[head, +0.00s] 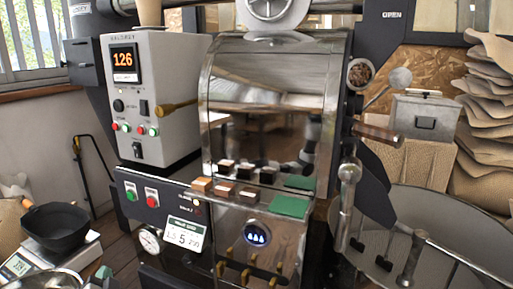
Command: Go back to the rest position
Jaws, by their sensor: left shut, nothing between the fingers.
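Only a small part of my left gripper (103,275) shows, low at the bottom left edge of the head view, beside the scale and the metal bowl. It is shut and holds nothing that I can see. Most of my left arm is outside the picture. My right gripper is not in view. The roaster (265,115), with its shiny metal front, fills the middle of the view, apart from my left gripper.
A grey control box (152,80) reads 126. Several small blocks (224,189) and a green pad (290,207) lie on the roaster's ledge. A black pan (55,228) sits on a scale at left. A round cooling tray (425,215) and stacked sacks (485,130) stand at right.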

